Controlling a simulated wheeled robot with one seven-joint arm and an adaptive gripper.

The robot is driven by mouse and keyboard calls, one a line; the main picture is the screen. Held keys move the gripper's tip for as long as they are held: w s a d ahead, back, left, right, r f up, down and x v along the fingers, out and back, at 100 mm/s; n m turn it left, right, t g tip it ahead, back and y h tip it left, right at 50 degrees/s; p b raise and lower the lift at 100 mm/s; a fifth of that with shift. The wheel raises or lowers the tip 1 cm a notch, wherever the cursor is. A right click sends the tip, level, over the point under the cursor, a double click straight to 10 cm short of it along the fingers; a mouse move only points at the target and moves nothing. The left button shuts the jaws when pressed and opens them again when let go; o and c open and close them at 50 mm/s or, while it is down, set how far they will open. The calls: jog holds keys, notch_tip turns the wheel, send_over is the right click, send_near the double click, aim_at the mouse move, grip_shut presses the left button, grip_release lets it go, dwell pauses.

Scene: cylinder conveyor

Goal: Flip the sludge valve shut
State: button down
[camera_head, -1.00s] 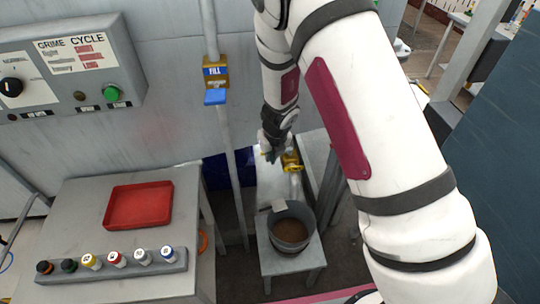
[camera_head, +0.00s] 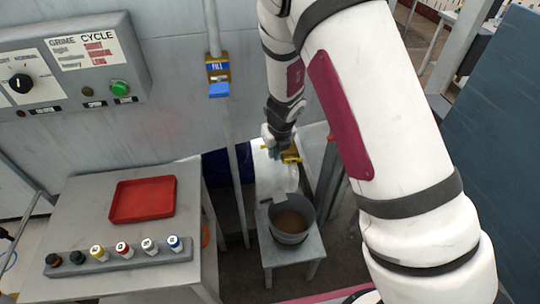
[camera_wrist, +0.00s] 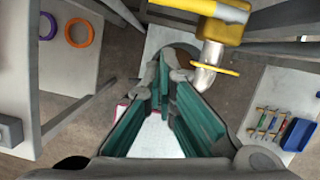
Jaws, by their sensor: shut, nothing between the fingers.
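The yellow sludge valve (camera_head: 292,155) sits low by the wall on a pale spout pipe (camera_head: 293,180), above a grey bucket of brown liquid (camera_head: 290,225). In the wrist view its yellow body (camera_wrist: 217,8) is at the top, with a yellow disc edge-on (camera_wrist: 215,66) around the metal spout (camera_wrist: 206,77). My gripper (camera_head: 273,152) is beside the valve, partly covering it in the head view. In the wrist view my gripper (camera_wrist: 162,68) is shut and empty, its green-padded fingers just left of the spout. I cannot tell if it touches the valve, or the lever's position.
A blue-handled FILL valve (camera_head: 218,75) is on a vertical pipe at left. A grey table with a red tray (camera_head: 143,199) and a row of capped bottles stands further left. The bucket rests on a small stool (camera_head: 282,256). A blue container (camera_wrist: 297,134) shows at right.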

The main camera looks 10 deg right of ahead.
jog(key=v, duration=0.7)
jog(key=shift+s+a+r+p, duration=0.25)
jog(key=shift+a+r+p, duration=0.1)
jog(key=shift+p, duration=0.1)
jog(key=s+r+n+y, duration=0.1)
jog(key=s+r+n, duration=0.5)
jog(key=r+n, duration=0.35)
jog(key=s+r+n+y, duration=0.2)
jog(key=s+r+n, duration=0.5)
jog(key=r, duration=0.4)
jog(key=s+d+r+n+t+h, duration=0.1)
jog(key=s+d+r+n+h, duration=0.1)
jog(key=s+n, duration=0.5)
jog(key=s+d+r+n+t+h, duration=0.1)
jog(key=s+d+r+n, duration=0.4)
jog(key=s+n, duration=0.3)
jog(key=shift+d+n+h, duration=0.35)
jog(key=shift+n+h, duration=0.05)
jog(key=shift+n, duration=0.55)
jog(key=shift+s, duration=0.15)
